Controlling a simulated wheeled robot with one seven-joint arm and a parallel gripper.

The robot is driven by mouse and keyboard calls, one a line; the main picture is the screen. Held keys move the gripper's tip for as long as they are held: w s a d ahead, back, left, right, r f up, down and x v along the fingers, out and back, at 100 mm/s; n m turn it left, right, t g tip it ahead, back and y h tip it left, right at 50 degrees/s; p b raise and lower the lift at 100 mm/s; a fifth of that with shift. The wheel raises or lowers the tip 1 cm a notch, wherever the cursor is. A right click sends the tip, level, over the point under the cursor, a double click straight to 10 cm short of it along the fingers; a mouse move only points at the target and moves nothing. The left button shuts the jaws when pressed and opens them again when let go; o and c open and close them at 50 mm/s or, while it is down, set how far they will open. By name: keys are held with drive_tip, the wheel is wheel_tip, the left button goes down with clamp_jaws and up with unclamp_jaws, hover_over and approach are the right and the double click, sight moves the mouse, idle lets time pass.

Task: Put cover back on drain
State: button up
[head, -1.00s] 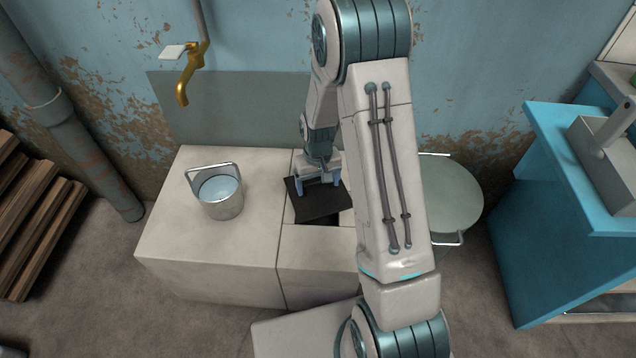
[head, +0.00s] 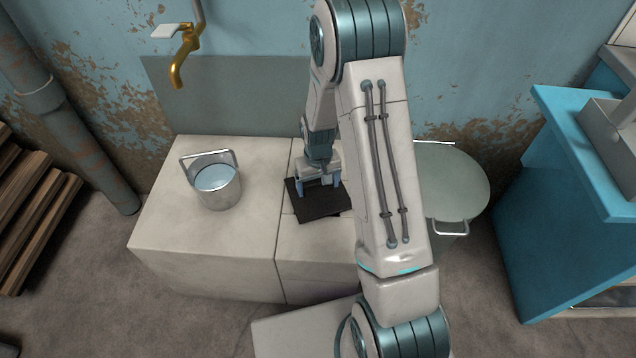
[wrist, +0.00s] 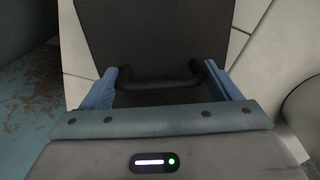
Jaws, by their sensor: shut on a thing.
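The drain cover (head: 318,206) is a flat black plate, held by my gripper (head: 319,186) over the right part of the pale stone ledge. In the wrist view the cover (wrist: 155,35) has a dark bar handle (wrist: 160,80), and the blue fingers of my gripper (wrist: 160,88) are at its two ends. The cover sits slightly turned relative to the ledge's edges. The drain opening is hidden beneath the cover and behind my arm. I cannot tell whether the cover touches the ledge.
A metal bucket of water (head: 216,182) stands on the ledge (head: 215,240) to the left. A brass tap (head: 184,55) is on the wall above. A round greenish lidded bin (head: 455,185) stands right of my arm, and a blue cabinet (head: 545,230) is further right.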

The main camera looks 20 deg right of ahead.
drive_tip(key=shift+f+b, duration=0.4)
drive_tip(key=shift+f, duration=0.15)
drive_tip(key=o, duration=1.2)
drive_tip(key=shift+c, duration=0.2)
wheel_tip(320, 180, up, 14)
drive_tip(key=p, duration=0.4)
drive_tip(key=shift+p, duration=0.3)
wheel_tip(320, 180, up, 12)
drive_tip(key=p, duration=0.6)
hover_over(318, 182)
drive_tip(key=s, duration=0.3)
drive_tip(key=s+r+t+p, duration=0.1)
drive_tip(key=s+r+p, duration=0.4)
drive_tip(key=r, duration=0.5)
drive_tip(key=s+r+t+p, duration=0.1)
drive_tip(key=s+r+p, duration=0.5)
drive_tip(key=r, duration=0.4)
drive_tip(key=s+r+m+p, duration=0.1)
drive_tip(key=s+r+p, duration=0.5)
drive_tip(key=r, duration=0.5)
drive_tip(key=shift+t+p, duration=0.4)
drive_tip(key=shift+p, duration=0.7)
